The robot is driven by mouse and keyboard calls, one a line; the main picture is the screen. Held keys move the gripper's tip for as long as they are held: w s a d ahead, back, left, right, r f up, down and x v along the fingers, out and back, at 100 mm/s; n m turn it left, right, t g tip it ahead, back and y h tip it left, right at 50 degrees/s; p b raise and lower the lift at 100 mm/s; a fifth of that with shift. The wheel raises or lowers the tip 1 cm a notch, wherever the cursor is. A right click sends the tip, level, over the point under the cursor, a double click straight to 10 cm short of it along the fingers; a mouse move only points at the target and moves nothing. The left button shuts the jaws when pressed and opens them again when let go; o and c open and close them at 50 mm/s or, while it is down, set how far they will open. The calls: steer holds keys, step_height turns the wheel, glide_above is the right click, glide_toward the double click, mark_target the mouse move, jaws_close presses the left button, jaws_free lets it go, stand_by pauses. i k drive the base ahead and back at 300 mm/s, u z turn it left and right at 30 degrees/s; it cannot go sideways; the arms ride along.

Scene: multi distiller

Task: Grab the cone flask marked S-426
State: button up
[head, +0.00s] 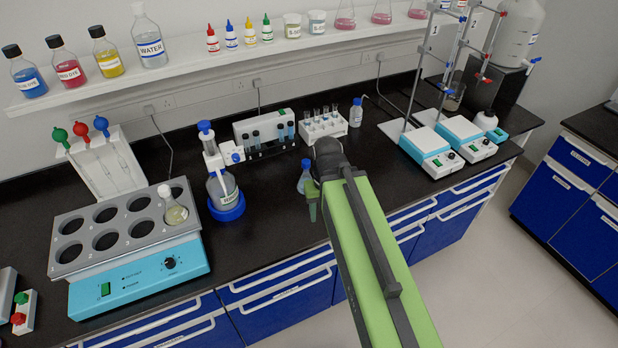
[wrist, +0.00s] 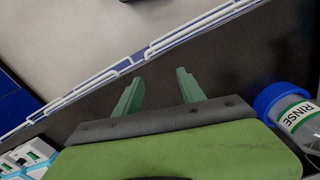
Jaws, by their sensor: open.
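My gripper (wrist: 158,85) is open, and only dark bench top shows between its green fingers in the wrist view. In the head view my arm reaches over the bench, and a green finger (head: 312,201) shows at its far end. Another flask with pale contents (head: 174,212) sits in a hole of the water bath (head: 135,272). Several pink flasks (head: 346,17) stand on the shelf. I cannot read S-426 on any of them.
The RINSE bottle (wrist: 297,121) with a blue base lies close to my gripper's right in the wrist view.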

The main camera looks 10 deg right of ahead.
mark_target(306, 175)
steer(key=u, duration=5.65)
steer(key=i, duration=0.1)
steer(key=z, duration=3.1)
steer(key=k, duration=1.05)
steer(key=z, duration=0.85)
steer(key=i, duration=1.5)
